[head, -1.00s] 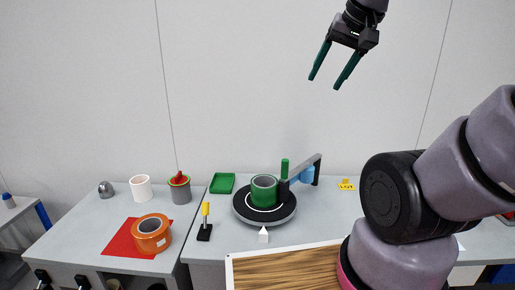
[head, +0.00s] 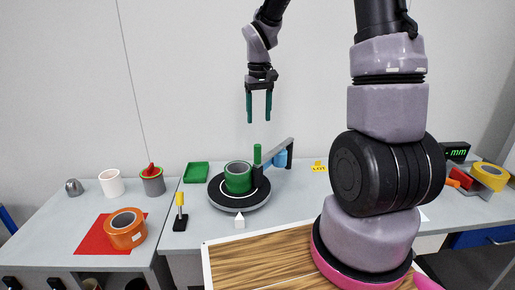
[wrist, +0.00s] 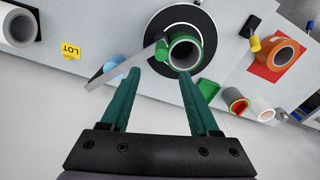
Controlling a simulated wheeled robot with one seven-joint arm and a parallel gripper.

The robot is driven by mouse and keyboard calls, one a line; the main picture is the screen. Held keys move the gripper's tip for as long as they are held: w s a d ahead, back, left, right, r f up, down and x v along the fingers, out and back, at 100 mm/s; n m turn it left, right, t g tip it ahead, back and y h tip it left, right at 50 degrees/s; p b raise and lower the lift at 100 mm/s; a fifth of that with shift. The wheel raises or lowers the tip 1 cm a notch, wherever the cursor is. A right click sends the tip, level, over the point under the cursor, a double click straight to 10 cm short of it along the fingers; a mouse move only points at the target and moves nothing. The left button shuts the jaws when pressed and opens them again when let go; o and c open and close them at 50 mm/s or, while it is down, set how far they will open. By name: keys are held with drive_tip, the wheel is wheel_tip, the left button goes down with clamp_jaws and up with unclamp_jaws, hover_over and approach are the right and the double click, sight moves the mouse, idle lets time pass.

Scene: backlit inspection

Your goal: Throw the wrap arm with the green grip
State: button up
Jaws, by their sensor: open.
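The wrap arm (head: 278,151) is a grey bar rising to the right from beside a black round turntable (head: 222,200). Its upright green grip (head: 257,154) stands at the bar's left end, beside a green roll (head: 238,178) on the turntable. A blue part (head: 281,159) shows by the bar's right end. My gripper (head: 258,121) is open and empty, pointing down in the air above the grip. In the wrist view, the wrap arm (wrist: 124,68) runs beyond my fingertips (wrist: 160,73), and the green roll (wrist: 185,52) lies just past the right finger.
An orange tape roll (head: 125,229) lies on a red mat (head: 91,240) at left. A yellow-topped black stand (head: 180,212), a small white block (head: 239,221) and a green tray (head: 195,172) surround the turntable. A wood-grained board (head: 260,262) lies in front.

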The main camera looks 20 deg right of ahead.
sight(258, 145)
drive_tip(key=shift+w+a+f, duration=0.1)
drive_tip(key=shift+w+f, duration=0.05)
drive_tip(key=shift+f, duration=0.3)
drive_tip(key=shift+w+a+f, duration=0.1)
drive_tip(key=shift+w+f, duration=0.05)
drive_tip(key=shift+f, duration=0.25)
wheel_tip(258, 145, down, 11)
drive_tip(key=shift+r, duration=0.2)
clamp_jaws()
idle(0.9)
drive_tip(key=shift+d, duration=0.15)
